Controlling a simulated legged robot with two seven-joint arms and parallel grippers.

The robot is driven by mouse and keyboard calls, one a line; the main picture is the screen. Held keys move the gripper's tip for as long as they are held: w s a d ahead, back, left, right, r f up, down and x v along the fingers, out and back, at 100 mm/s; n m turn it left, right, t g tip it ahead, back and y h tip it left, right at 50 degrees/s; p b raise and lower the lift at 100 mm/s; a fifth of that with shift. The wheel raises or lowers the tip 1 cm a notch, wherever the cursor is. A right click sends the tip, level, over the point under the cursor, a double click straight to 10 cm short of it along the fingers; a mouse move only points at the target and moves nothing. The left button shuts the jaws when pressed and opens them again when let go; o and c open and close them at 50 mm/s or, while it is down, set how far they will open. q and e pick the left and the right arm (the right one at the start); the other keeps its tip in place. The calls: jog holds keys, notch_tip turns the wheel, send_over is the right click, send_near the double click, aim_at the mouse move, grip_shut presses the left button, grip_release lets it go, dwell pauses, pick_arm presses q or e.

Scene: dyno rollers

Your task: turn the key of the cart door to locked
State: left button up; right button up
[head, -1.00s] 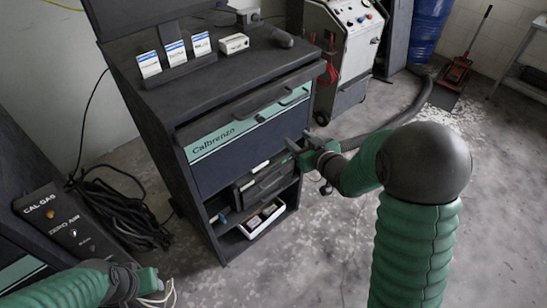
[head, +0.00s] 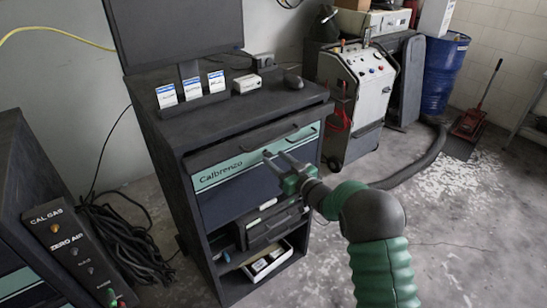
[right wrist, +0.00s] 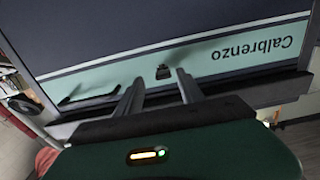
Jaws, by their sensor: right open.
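The cart (head: 165,130) is dark grey, and its front carries a teal strip marked Calbrenzo (head: 225,172) above a dark panel. The right wrist view shows this strip (right wrist: 222,52) upside down. A small dark key-like piece (right wrist: 163,72) stands out from the strip there. My right gripper (head: 275,157) is in front of the strip's right part. In the right wrist view its open fingers (right wrist: 160,82) point at the strip, one on each side of the small piece, with nothing held. I cannot tell the key's angle. My left gripper does not show clearly.
A dark handle (right wrist: 88,97) is beside the key-like piece. An open shelf with a white tray (head: 268,262) is below. A monitor and small boxes (head: 247,84) stand on the cart. A wheeled machine (head: 357,90) is behind right. The CAL GAS box (head: 75,240) is left.

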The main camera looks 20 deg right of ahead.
jog(key=shift+w+a, duration=0.3)
jog(key=shift+w, duration=0.35)
jog(key=shift+w+a, duration=0.2)
jog(key=shift+w, duration=0.1)
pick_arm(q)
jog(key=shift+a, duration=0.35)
pick_arm(e)
jog(key=shift+a+r, duration=0.1)
jog(key=shift+a, duration=0.2)
jog(key=shift+d, duration=0.2)
jog(key=c, duration=0.7)
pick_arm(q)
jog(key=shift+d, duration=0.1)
pick_arm(e)
grip_shut()
